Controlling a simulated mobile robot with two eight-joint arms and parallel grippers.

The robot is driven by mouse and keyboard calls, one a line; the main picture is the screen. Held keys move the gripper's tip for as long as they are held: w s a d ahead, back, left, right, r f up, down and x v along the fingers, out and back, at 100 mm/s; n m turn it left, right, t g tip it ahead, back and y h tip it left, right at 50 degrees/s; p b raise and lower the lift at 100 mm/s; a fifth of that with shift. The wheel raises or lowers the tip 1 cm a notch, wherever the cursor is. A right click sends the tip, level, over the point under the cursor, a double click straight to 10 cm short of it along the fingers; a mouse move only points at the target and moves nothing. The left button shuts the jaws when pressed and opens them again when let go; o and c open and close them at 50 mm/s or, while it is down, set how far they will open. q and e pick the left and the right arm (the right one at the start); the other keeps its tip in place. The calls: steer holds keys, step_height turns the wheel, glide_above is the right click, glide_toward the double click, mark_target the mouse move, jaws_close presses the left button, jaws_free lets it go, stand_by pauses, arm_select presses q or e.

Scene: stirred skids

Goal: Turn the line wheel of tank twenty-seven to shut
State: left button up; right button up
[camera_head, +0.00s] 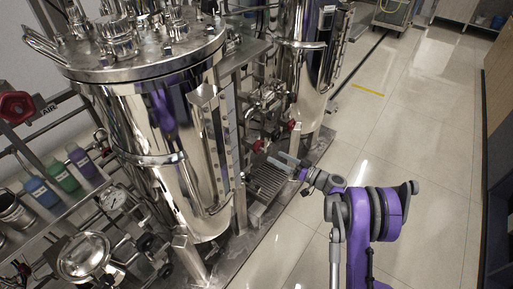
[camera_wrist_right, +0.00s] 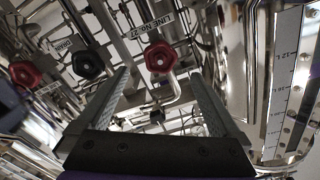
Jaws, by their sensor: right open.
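The line wheel of tank twenty-seven is a small red lobed handwheel (camera_wrist_right: 160,57) in the right wrist view, with a label reading LINE No 27 just above it. My right gripper (camera_wrist_right: 161,76) is open, its two fingers on either side of the wheel in the picture. The fingers look empty, and I cannot tell how far short of the wheel they are. In the head view my right gripper (camera_head: 283,160) is low beside the pipework between the two steel tanks. A red wheel (camera_head: 258,145) shows just beyond it there; I cannot tell which wheel that is. My left gripper is out of view.
In the right wrist view a black wheel (camera_wrist_right: 87,65) by a DRAIN label and another red wheel (camera_wrist_right: 25,73) are to the left. A level scale (camera_wrist_right: 284,85) stands right. In the head view the large steel tank (camera_head: 150,120) is left; the floor (camera_head: 430,130) right is clear.

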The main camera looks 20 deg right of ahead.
mark_target(260, 148)
steer(key=b+x, duration=0.1)
steer(key=x, duration=0.8)
steer(key=shift+w+a, duration=0.1)
steer(key=shift+c, duration=0.3)
steer(key=c, duration=1.3)
steer(key=shift+o, duration=0.2)
